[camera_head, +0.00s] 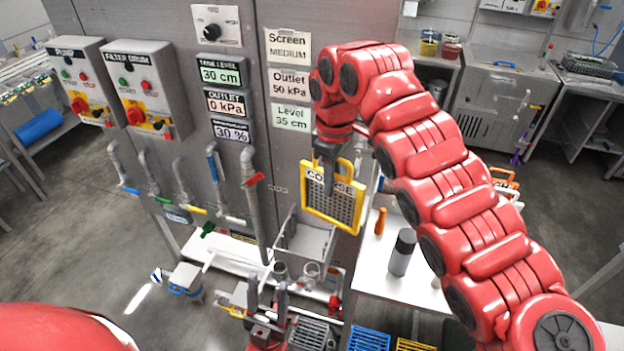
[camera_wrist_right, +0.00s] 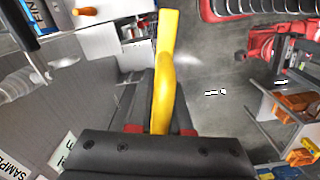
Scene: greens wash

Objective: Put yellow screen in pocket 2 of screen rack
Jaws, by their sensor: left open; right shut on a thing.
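The yellow screen (camera_head: 357,205), a yellow frame around grey mesh with a label reading COARSE, hangs upright in the air in the head view. My right gripper (camera_head: 328,158) is shut on its top edge. In the right wrist view the yellow screen (camera_wrist_right: 166,65) stands edge-on between the fingers of my right gripper (camera_wrist_right: 160,118). My left gripper (camera_head: 267,292) is open and empty, low in the head view, fingers pointing up. I cannot clearly make out the screen rack or its pocket 2.
A grey open box (camera_head: 305,240) is below and left of the screen. A grey bottle (camera_head: 402,252) and an orange object (camera_head: 380,221) stand on the white table (camera_head: 420,285) at right. Several pipes with coloured handles line the grey panel (camera_head: 232,140).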

